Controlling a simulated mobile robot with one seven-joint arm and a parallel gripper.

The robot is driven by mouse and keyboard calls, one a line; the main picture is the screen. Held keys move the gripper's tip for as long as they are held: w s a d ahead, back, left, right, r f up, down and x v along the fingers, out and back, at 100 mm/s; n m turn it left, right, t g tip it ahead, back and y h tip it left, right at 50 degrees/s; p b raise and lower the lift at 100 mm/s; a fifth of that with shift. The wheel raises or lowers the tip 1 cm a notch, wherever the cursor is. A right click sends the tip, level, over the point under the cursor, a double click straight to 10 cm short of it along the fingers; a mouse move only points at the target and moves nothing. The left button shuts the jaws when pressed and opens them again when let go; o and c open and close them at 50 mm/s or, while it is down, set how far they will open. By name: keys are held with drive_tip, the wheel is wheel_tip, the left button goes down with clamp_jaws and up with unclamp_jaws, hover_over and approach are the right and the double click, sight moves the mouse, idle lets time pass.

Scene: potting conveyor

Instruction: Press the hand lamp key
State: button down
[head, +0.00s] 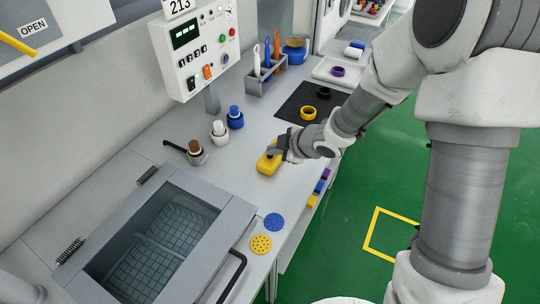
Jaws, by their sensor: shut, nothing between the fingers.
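A small yellow box-shaped thing (267,164), which looks like the hand lamp, lies on the grey worktop (222,178) near its right edge. My gripper (273,152) is shut and empty, with its dark fingertips over the far right part of the yellow body. I cannot tell whether the fingertips touch it. The key is not clearly seen; the gripper covers part of the lamp's top.
A control panel (197,52) with switches and buttons stands at the back. Yellow (261,244) and blue (274,222) perforated discs lie in front. A black mat (290,106) lies beyond.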

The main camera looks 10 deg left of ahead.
drive_tip(key=shift+f, duration=0.2)
idle(0.4)
drive_tip(key=shift+r+p, duration=0.5)
drive_tip(key=shift+r, duration=0.2)
wheel_tip(320, 180, up, 6)
drive_tip(key=p, duration=0.5)
drive_tip(key=shift+p, duration=0.4)
